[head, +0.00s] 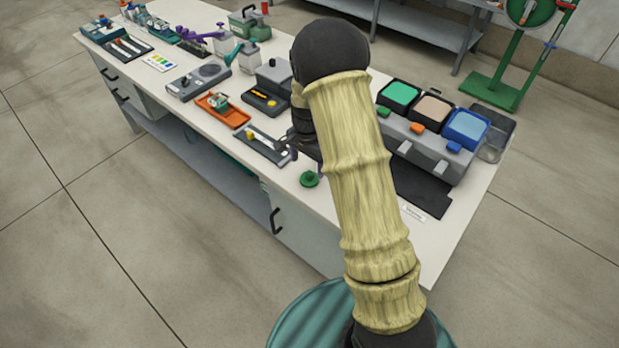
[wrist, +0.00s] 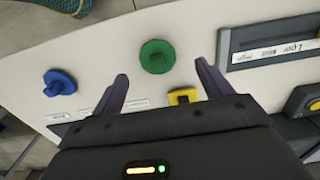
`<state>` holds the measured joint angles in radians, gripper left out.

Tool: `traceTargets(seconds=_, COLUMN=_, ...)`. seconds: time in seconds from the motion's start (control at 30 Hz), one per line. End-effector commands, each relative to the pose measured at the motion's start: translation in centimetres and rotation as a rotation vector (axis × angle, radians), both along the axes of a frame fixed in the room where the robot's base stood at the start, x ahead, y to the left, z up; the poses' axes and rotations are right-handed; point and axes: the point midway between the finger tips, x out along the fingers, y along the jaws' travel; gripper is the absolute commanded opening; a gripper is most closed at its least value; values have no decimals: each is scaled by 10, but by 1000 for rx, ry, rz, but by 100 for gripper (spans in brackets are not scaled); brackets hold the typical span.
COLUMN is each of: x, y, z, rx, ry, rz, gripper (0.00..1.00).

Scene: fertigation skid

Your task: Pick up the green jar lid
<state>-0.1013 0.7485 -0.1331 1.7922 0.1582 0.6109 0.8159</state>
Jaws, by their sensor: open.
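In the head view the green lid (head: 309,179) is near the bench's front edge, just left of my arm. My gripper (wrist: 162,80) is open with nothing between its fingers, and the lid is just beyond the fingertips.
A blue knobbed lid (wrist: 59,83) lies left of the green one in the wrist view. A yellow piece (wrist: 183,96) is close by the right finger. A labelled dark tray (wrist: 270,42) is at right. In the head view, a grey unit with coloured bins (head: 425,143) stands right of my arm.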

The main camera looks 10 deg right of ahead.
Motion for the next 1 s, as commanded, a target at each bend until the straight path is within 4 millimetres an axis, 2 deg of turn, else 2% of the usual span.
traceTargets(seconds=0.17, x=-2, y=-3, z=-15, rx=0, ry=4, rz=-1, gripper=78)
traceTargets(seconds=0.4, x=-2, y=-5, z=-48, rx=0, ry=3, rz=0, gripper=78)
traceTargets(seconds=1.0, x=-2, y=-5, z=-51, rx=0, ry=0, rz=0, gripper=76)
